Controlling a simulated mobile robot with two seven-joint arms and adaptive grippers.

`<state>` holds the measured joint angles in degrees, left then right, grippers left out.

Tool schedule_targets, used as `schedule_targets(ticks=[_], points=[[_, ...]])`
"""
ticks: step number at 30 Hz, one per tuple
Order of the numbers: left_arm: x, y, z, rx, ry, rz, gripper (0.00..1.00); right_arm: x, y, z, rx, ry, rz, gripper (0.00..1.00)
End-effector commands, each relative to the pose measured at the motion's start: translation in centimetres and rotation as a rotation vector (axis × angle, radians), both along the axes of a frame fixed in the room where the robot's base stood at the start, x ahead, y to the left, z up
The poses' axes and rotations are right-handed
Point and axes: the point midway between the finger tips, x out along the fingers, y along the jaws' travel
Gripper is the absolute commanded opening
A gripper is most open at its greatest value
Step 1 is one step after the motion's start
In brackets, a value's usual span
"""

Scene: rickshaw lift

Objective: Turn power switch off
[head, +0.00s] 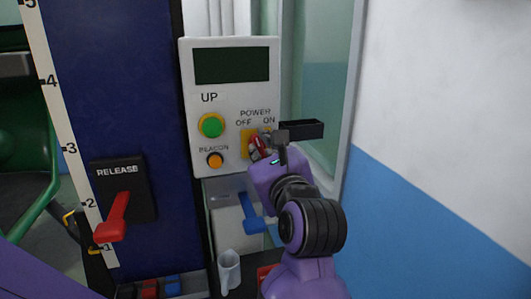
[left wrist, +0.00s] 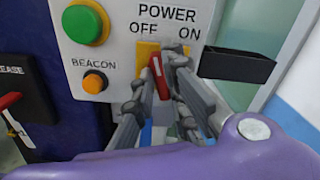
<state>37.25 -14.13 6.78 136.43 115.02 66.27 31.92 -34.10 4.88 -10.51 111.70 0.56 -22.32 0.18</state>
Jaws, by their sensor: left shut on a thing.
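The red power switch knob (head: 257,146) sits on a yellow plate (head: 247,139) on the white control panel, under the words POWER, OFF and ON. In the left wrist view the knob (left wrist: 158,76) shows between the grey fingers, its top leaning a little left, toward OFF. My left gripper (head: 263,148) is shut on the knob; its fingers hide part of the knob and plate. The left wrist view shows the same gripper (left wrist: 160,72) from behind. My right gripper is not in view.
A green UP button (head: 211,125) and an orange BEACON button (head: 215,160) lie left of the switch. A small black box (head: 302,130) juts out right of the gripper. A blue lever (head: 254,226) is below. A red RELEASE lever (head: 118,217) stands at left.

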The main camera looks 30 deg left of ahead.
Motion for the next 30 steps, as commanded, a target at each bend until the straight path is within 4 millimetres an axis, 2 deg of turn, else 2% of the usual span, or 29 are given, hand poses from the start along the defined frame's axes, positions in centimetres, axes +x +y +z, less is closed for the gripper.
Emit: schedule_targets(ticks=[15,30], points=[[-0.1,0.1,-0.3,-0.217,-0.250,0.001,0.00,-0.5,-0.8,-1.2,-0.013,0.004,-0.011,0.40],[-0.2,0.1,-0.1,-0.255,-0.298,0.001,0.00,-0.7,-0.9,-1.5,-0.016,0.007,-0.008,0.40]])
